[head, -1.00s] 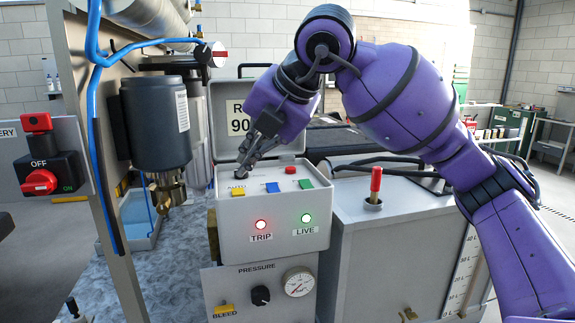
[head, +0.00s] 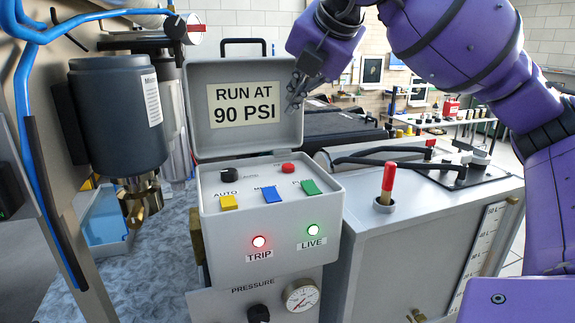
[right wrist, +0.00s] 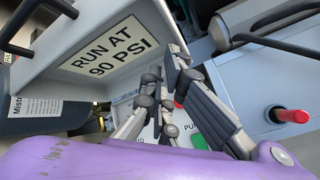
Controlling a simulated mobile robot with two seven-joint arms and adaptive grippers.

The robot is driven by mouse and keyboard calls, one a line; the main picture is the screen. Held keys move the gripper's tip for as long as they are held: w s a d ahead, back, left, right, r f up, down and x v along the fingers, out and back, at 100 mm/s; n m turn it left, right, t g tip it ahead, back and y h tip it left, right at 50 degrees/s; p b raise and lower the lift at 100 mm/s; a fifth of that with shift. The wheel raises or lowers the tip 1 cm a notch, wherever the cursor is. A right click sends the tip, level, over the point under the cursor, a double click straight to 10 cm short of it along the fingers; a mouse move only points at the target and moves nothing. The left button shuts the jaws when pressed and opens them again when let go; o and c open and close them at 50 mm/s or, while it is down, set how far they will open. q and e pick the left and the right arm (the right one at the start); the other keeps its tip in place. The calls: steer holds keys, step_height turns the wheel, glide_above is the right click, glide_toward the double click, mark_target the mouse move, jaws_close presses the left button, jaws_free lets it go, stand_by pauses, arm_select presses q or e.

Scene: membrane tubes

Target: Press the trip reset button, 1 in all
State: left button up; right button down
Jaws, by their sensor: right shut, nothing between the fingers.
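The grey control box (head: 270,216) stands open, with a red button (head: 288,169) and a black knob (head: 226,174) on its top panel. No reset label is readable, so I cannot tell which control it names. The TRIP lamp (head: 260,241) glows red and the LIVE lamp (head: 313,230) glows green. My right gripper (head: 293,102) is shut and empty, raised above the panel beside the lid's right edge. In the right wrist view, its fingers (right wrist: 152,88) partly hide the red button (right wrist: 179,103). My left gripper is not in view.
The raised lid (head: 200,95) bears a "RUN AT 90 PSI" sign. Yellow (head: 229,203), blue (head: 272,195) and green (head: 310,187) switches line the panel's front. A red-topped lever (head: 387,182) stands on the right cabinet. A dark motor (head: 118,115) and blue hose are at left.

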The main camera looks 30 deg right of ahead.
steer(key=f, duration=0.1)
steer(key=b, duration=0.4)
glide_above(288, 168)
steer(key=w+d, duration=0.1)
steer(key=d, duration=0.2)
steer(key=f, duration=0.6)
steer(key=shift+w+a+f, duration=0.1)
steer(key=shift+w+f, duration=0.1)
steer(key=shift+f, duration=0.25)
steer(key=shift+s+f+b, duration=0.1)
steer(key=shift+f+b, duration=0.35)
steer(key=shift+b, duration=0.3)
steer(key=shift+a, duration=0.1)
